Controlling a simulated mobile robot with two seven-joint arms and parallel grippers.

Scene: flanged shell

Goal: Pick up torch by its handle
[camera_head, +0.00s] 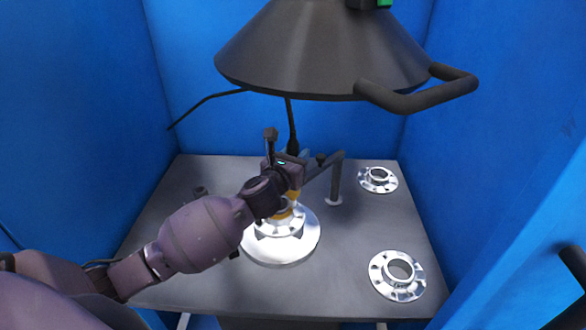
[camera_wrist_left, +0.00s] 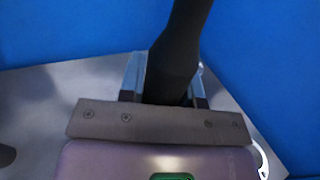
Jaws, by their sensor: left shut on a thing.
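The torch has a thick black handle (camera_wrist_left: 180,45), which rises between my left gripper's fingers in the left wrist view. My left gripper (camera_wrist_left: 165,80) is shut on this handle. In the head view my left gripper (camera_head: 299,160) is over the back middle of the grey table, and a slim black length of the torch (camera_head: 291,128) rises from it toward the hood. The torch's lower end is largely hidden by my gripper and wrist. My right gripper is not in view.
A large flanged metal piece (camera_head: 283,250) stands on the table (camera_head: 355,225) below my left wrist. Two shiny flanges lie at the right, one far (camera_head: 363,185) and one near (camera_head: 382,283). A bent dark post (camera_head: 336,180) stands nearby. A dark hood (camera_head: 320,60) hangs above; blue walls enclose the table.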

